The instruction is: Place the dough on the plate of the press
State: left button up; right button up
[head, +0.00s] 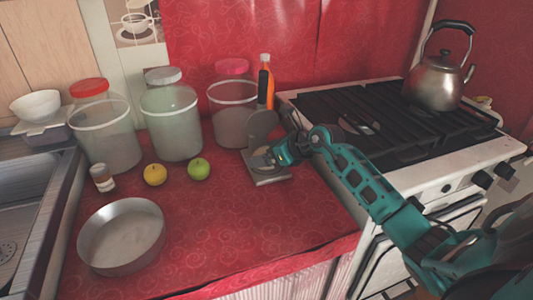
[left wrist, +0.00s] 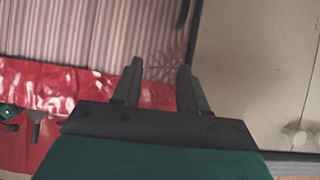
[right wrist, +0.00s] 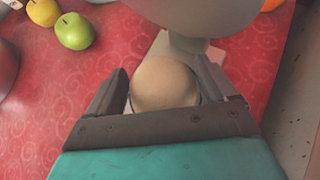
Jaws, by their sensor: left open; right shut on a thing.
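The dough (right wrist: 163,84) is a pale beige ball between the fingers of my right gripper (right wrist: 165,95) in the right wrist view. In the head view my right gripper (head: 268,156) is at the grey press (head: 272,180), which stands on the red counter left of the stove. The dough is over or on the press's plate; I cannot tell whether it touches. The press's round upper part (right wrist: 195,15) is close beyond the dough. My left gripper (left wrist: 157,88) is open and empty, facing a striped curtain; it is not in the head view.
Yellow (head: 155,175) and green (head: 199,169) apples and a round metal pan (head: 122,236) lie left of the press. Several lidded jars and an orange bottle (head: 265,82) stand behind. The stove (head: 450,165) with a kettle (head: 438,80) is at right. The counter's front middle is clear.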

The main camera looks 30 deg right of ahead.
jog(key=shift+f, duration=0.2)
jog(key=o, duration=1.1)
jog(key=shift+c, duration=0.2)
jog(key=shift+r, duration=0.1)
jog(key=shift+r, duration=0.2)
pick_arm(q)
jog(key=shift+s+a+r+p, duration=0.1)
jog(key=shift+s+a+p, duration=0.25)
jog(key=shift+p, duration=0.35)
pick_arm(e)
jog(key=v, duration=1.2)
